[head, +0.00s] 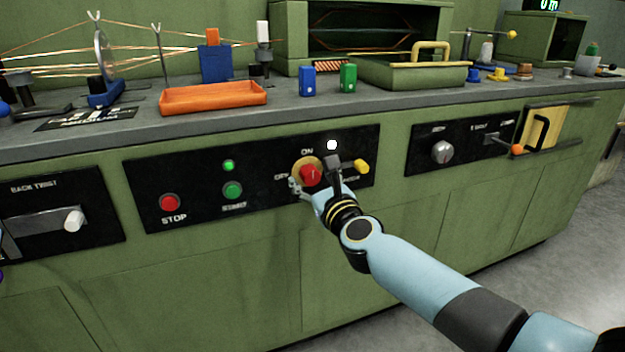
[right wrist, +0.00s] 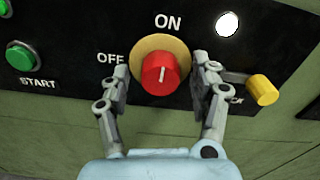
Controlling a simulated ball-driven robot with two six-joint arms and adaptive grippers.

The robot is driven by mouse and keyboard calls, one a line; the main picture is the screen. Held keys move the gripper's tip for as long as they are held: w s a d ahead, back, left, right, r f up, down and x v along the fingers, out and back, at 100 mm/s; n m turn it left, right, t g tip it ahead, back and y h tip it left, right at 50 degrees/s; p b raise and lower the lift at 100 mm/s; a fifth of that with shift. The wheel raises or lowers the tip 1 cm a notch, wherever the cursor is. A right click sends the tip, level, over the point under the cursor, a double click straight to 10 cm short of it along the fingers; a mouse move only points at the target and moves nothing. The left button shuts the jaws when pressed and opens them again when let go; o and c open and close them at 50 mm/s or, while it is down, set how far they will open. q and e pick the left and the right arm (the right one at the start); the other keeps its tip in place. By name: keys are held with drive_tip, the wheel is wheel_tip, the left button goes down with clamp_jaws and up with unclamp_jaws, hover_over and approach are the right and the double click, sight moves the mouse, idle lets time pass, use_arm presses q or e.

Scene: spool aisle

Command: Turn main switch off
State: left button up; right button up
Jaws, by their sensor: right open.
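The main switch is a red knob (head: 311,175) on a yellow round plate, set in a black panel. It also shows in the right wrist view (right wrist: 160,76), with ON printed above it and OFF to its left. The white line on the knob stands nearly upright, toward ON. My right gripper (right wrist: 165,70) is open, with one finger on each side of the knob; in the head view it (head: 313,173) partly covers the switch. I cannot tell whether the fingers touch the knob. A white lamp (right wrist: 228,23) glows at the upper right of the switch. My left gripper is not in view.
A yellow knob (right wrist: 263,89) sticks out close to the right finger. The red STOP button (head: 170,202) and green START button (head: 232,190) are left of the switch, with a lit green lamp (head: 229,165). The counter edge (head: 300,117) runs above the panel.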

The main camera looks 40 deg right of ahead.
drive_tip(key=c, duration=1.2)
